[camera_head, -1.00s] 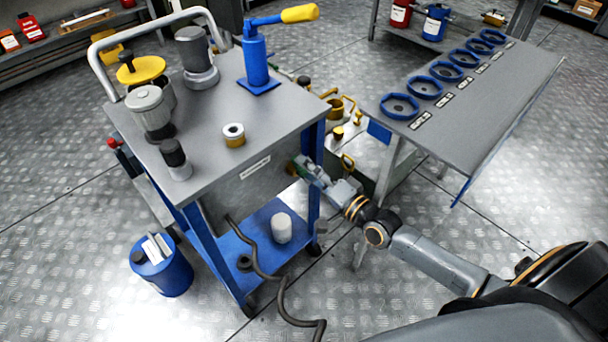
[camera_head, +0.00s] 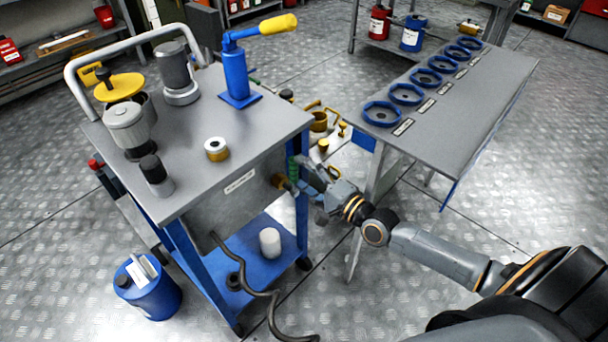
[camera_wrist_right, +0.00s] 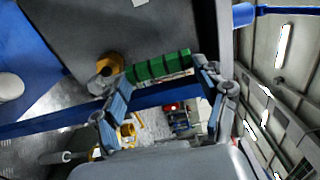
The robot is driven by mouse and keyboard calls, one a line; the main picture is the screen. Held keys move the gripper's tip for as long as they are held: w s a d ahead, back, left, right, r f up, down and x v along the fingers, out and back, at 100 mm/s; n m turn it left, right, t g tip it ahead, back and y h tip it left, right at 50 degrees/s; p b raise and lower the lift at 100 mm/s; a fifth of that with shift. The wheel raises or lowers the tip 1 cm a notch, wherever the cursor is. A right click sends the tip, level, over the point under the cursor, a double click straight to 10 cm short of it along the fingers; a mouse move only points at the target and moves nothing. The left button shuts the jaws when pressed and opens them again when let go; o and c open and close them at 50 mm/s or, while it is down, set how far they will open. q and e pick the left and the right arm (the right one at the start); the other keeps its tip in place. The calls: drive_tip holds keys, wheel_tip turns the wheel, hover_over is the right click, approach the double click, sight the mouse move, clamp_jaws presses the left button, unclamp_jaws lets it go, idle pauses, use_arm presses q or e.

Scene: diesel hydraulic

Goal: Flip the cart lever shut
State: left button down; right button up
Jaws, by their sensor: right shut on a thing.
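The blue and grey cart (camera_head: 262,134) stands at left centre in the head view. Its lever has a green handle (camera_head: 293,169) beside a brass valve fitting (camera_head: 280,182) on the cart's front panel. In the wrist view the green handle (camera_wrist_right: 160,66) runs across between the fingers, with the brass fitting (camera_wrist_right: 110,66) at its left end. My right gripper (camera_head: 304,172) is at the handle; in the wrist view its two fingers (camera_wrist_right: 155,78) are shut on it, one near each end. The fingers partly hide the handle in the head view. My left gripper is not in view.
A blue hand pump (camera_head: 236,75) with a yellow grip stands on the cart. A grey table (camera_head: 470,100) with several blue rings is at right. A blue canister (camera_head: 150,290) stands on the floor at left. A black hose (camera_head: 250,290) hangs in front of the cart.

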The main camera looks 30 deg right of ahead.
drive_tip(key=shift+w+r, duration=0.15)
drive_tip(key=shift+r, duration=0.2)
drive_tip(key=o, duration=1.5)
drive_tip(key=shift+o, duration=0.9)
drive_tip(key=shift+w+a+f, duration=0.1)
drive_tip(key=shift+w+f, duration=0.1)
drive_tip(key=shift+f, duration=0.05)
drive_tip(key=v, duration=1.2)
